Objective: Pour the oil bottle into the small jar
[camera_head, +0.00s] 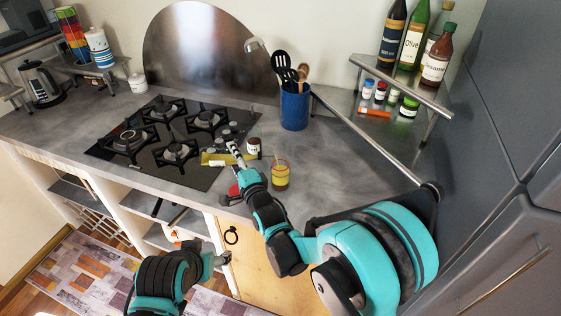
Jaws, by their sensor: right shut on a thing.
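My right gripper (231,143) is over the front right of the cooktop, shut on a yellow thing with a pale label, which looks like the oil bottle (214,159). The bottle lies close to horizontal in this view, and the gripper hides part of it. A small clear jar (280,176) with yellow contents and a reddish rim stands on the counter to the right of my right wrist. My left arm is low in front of the counter; its gripper (220,259) is small, and its jaws are unclear.
A blue utensil holder (295,108) is at the back. A corner shelf (407,88) holds several bottles and small jars. The black cooktop (133,152) lies left. The counter between holder and fridge is clear.

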